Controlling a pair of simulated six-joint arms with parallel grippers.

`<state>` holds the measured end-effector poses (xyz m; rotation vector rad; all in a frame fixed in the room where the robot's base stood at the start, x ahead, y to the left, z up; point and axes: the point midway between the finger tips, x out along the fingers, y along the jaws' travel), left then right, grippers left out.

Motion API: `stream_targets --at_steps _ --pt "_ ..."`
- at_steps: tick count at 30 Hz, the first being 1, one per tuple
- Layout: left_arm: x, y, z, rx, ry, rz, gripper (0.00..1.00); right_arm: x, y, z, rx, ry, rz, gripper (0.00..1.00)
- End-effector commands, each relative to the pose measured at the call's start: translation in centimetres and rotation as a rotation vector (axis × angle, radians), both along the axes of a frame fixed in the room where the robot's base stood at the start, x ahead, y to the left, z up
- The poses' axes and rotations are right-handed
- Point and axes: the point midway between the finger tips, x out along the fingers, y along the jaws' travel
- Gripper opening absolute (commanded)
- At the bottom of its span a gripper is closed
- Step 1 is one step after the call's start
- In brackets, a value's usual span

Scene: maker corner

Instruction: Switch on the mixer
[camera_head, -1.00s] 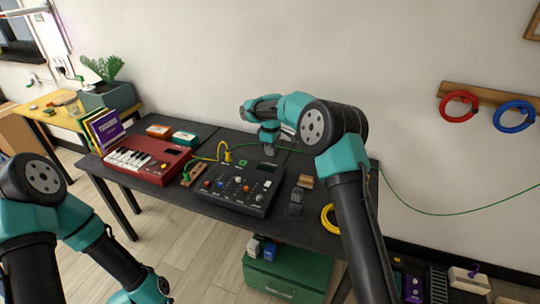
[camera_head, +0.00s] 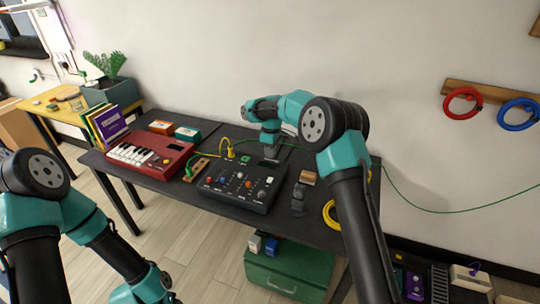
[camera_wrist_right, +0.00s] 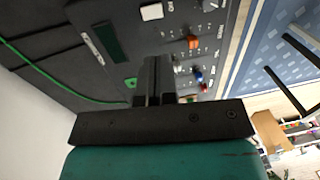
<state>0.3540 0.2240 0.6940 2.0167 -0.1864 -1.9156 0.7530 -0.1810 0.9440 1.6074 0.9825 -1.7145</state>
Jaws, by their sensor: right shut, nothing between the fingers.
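The mixer (camera_head: 232,193) is a dark box on the black table, with knobs, coloured buttons and a small dark display. A green button (camera_head: 245,160) sits near its far edge; it also shows in the right wrist view (camera_wrist_right: 130,83), just left of my fingers. A white button (camera_wrist_right: 151,12) is further across the panel. My right gripper (camera_head: 270,151) is over the far right part of the mixer, near the display. In the right wrist view my right gripper (camera_wrist_right: 154,62) is shut and empty; I cannot tell whether it touches the panel. My left gripper is out of view.
A red keyboard (camera_head: 150,154) stands left of the mixer, with a yellow cable (camera_head: 229,150) between. A wooden block (camera_head: 308,177), a dark grey object (camera_head: 298,198) and a yellow cable coil (camera_head: 329,213) lie to the right. A green cable (camera_wrist_right: 40,70) runs behind.

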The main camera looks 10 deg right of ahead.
Motion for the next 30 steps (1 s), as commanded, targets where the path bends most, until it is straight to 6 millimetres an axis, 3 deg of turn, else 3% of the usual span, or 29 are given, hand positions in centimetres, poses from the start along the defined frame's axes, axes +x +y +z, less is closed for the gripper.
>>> stream_targets --at_steps 18,24,30 --pt "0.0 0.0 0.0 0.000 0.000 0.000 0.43 -1.1 0.7 -10.1 -0.001 0.003 0.000 0.00" --pt "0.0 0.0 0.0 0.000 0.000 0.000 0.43 -1.2 0.8 -11.8 0.000 0.001 -0.001 0.00" --pt "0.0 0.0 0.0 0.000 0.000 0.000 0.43 -1.2 0.8 -12.1 0.000 0.000 -0.001 0.00"
